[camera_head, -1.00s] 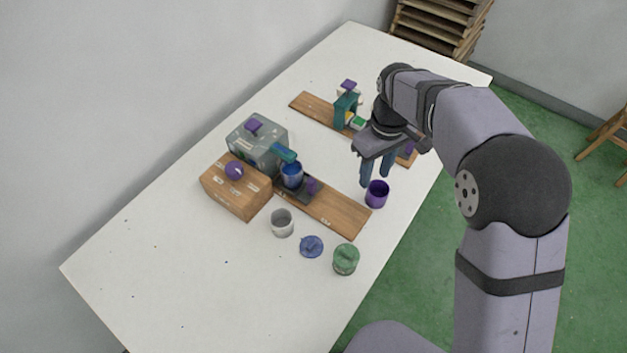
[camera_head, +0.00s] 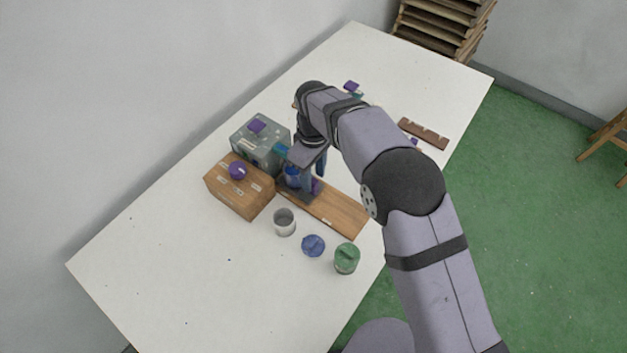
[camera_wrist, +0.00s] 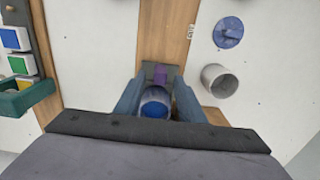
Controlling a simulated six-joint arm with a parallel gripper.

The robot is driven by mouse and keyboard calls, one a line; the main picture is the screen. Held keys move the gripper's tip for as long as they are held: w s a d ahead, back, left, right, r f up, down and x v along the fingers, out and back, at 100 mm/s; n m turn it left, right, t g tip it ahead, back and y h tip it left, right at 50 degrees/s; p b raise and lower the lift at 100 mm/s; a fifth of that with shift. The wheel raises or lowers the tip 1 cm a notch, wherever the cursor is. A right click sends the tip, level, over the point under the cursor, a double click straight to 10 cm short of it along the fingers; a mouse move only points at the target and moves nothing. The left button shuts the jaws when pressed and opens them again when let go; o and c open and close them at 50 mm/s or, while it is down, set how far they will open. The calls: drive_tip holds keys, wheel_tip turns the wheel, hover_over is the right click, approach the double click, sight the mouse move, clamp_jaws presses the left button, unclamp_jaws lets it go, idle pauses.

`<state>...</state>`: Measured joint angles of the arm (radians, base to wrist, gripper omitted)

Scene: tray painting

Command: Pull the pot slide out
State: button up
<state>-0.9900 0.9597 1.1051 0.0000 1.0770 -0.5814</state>
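The pot slide is a dark plate (camera_head: 299,195) on a wooden board (camera_head: 338,212), with an upright purple handle (camera_head: 316,187). A blue pot (camera_head: 291,178) sits on the slide beside the grey box. In the wrist view the purple handle (camera_wrist: 161,74) stands just beyond the blue pot (camera_wrist: 155,103). My gripper (camera_wrist: 160,85) is open over the slide, one finger on each side of the pot and handle. I see no clear contact with the handle. Parts of the pot and slide are hidden behind my fingers.
The grey box (camera_head: 248,143) and a wooden box with a purple knob (camera_head: 221,187) stand left of the slide. A grey cup (camera_head: 284,223), a blue lid (camera_head: 313,245) and a green pot (camera_head: 346,258) stand nearby. The board's right part is clear.

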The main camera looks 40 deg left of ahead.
sight(314, 181)
drive_tip(key=shift+f+p, duration=0.5)
drive_tip(key=shift+f, duration=1.4)
clamp_jaws()
